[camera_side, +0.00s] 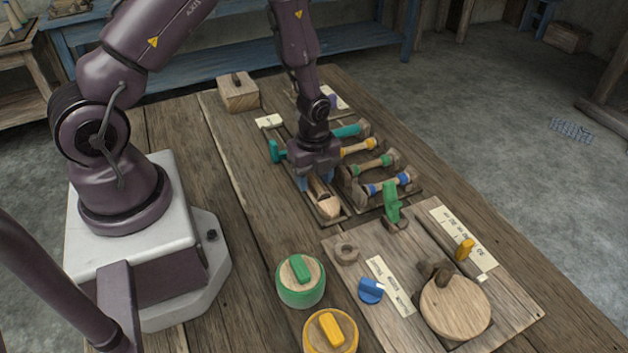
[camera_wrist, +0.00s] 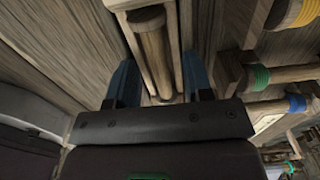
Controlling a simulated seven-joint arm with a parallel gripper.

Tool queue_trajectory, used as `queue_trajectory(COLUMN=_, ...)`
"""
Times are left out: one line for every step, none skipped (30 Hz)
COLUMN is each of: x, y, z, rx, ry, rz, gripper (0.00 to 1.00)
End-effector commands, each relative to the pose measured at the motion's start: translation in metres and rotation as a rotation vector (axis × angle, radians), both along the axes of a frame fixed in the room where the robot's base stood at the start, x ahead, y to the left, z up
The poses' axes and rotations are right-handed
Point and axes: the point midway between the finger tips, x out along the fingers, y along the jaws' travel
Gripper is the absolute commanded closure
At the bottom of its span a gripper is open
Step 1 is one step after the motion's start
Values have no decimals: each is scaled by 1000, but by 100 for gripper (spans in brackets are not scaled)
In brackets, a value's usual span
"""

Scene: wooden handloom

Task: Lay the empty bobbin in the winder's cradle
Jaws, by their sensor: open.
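The rod carries no thread and looks like the empty bobbin. I cannot tell whether the fingers touch it. The winder seems to be on the board (camera_side: 350,285), with a round wooden disc (camera_side: 455,306) and a brown fitting (camera_side: 436,271). I cannot make out which part is the cradle.
Thread-wound bobbins, including a yellow one (camera_side: 358,147) and a blue one (camera_side: 391,184), lie just right of the gripper. A green lever (camera_side: 392,203) stands near the board. Green (camera_side: 301,292) and yellow (camera_side: 331,338) round-topped pieces stand in front.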

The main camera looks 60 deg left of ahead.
Motion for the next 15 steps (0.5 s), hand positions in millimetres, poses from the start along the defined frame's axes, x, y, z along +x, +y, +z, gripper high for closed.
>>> queue_trajectory(x=0, y=0, z=0, rx=0, ry=0, rz=0, gripper=60)
queue_trajectory(x=0, y=0, z=0, rx=0, ry=0, rz=0, gripper=67)
queue_trajectory(x=0, y=0, z=0, rx=0, ry=0, rz=0, gripper=76)
queue_trajectory(x=0, y=0, z=0, rx=0, ry=0, rz=0, gripper=83)
queue_trajectory(x=0, y=0, z=0, rx=0, ry=0, rz=0, gripper=90)
queue_trajectory(x=0, y=0, z=0, rx=0, ry=0, rz=0, gripper=98)
queue_trajectory(x=0, y=0, z=0, rx=0, ry=0, rz=0, gripper=98)
queue_trajectory(x=0, y=0, z=0, rx=0, ry=0, rz=0, gripper=97)
queue_trajectory(x=0, y=0, z=0, rx=0, ry=0, rz=0, gripper=96)
queue_trajectory(x=0, y=0, z=0, rx=0, ry=0, rz=0, gripper=96)
queue_trajectory(x=0, y=0, z=0, rx=0, ry=0, rz=0, gripper=96)
queue_trajectory(x=0, y=0, z=0, rx=0, ry=0, rz=0, gripper=95)
queue_trajectory(x=0, y=0, z=0, rx=0, ry=0, rz=0, gripper=95)
queue_trajectory(x=0, y=0, z=0, rx=0, ry=0, rz=0, gripper=95)
queue_trajectory(x=0, y=0, z=0, rx=0, ry=0, rz=0, gripper=95)
